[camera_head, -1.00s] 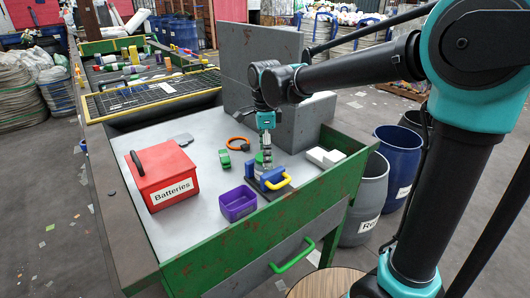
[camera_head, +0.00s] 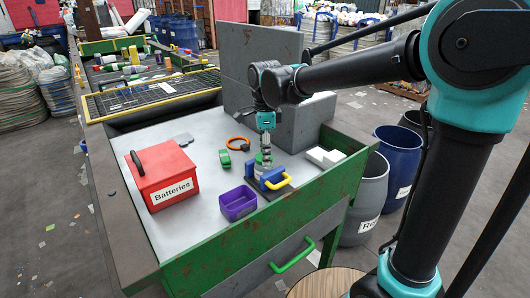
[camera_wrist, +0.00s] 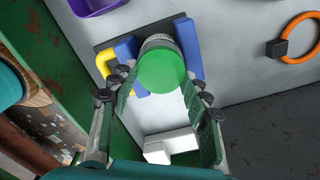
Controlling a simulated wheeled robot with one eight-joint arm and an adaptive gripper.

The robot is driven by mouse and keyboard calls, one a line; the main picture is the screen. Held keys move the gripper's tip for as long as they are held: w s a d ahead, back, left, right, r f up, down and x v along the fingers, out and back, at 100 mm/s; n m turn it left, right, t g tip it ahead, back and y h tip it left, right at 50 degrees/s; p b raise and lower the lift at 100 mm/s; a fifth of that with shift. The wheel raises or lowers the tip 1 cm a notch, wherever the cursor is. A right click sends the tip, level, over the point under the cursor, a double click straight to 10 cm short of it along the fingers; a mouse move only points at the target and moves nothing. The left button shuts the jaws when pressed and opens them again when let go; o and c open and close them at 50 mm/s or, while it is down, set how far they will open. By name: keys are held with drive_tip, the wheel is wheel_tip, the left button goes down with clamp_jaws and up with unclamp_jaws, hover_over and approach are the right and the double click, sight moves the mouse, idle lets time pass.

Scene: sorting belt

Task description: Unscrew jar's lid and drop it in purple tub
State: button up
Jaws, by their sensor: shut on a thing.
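The jar (camera_wrist: 158,42) stands between the blue jaws (camera_wrist: 187,42) of a small clamp with a yellow handle (camera_head: 278,183). Its round green lid (camera_wrist: 158,70) faces the wrist camera. My gripper (camera_wrist: 160,82) is around the lid, one finger on each side, shut on it. The purple tub (camera_head: 238,204) stands left of the clamp, near the front green wall, and looks empty. Its edge also shows at the top of the wrist view (camera_wrist: 97,5).
A red Batteries box (camera_head: 162,180) stands at left. A green tape-like item (camera_head: 225,158), an orange ring (camera_head: 238,143) and white blocks (camera_head: 325,157) lie around the clamp. A grey block wall (camera_head: 295,122) rises behind. Green walls (camera_head: 250,240) edge the table.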

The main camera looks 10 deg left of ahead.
drive_tip(key=n, duration=0.4)
drive_tip(key=shift+f, duration=0.1)
drive_tip(key=shift+n, duration=0.9)
drive_tip(key=n, duration=0.2)
drive_tip(key=shift+n, duration=0.3)
drive_tip(key=n, duration=0.3)
drive_tip(key=n, duration=0.4)
drive_tip(key=shift+n, duration=0.3)
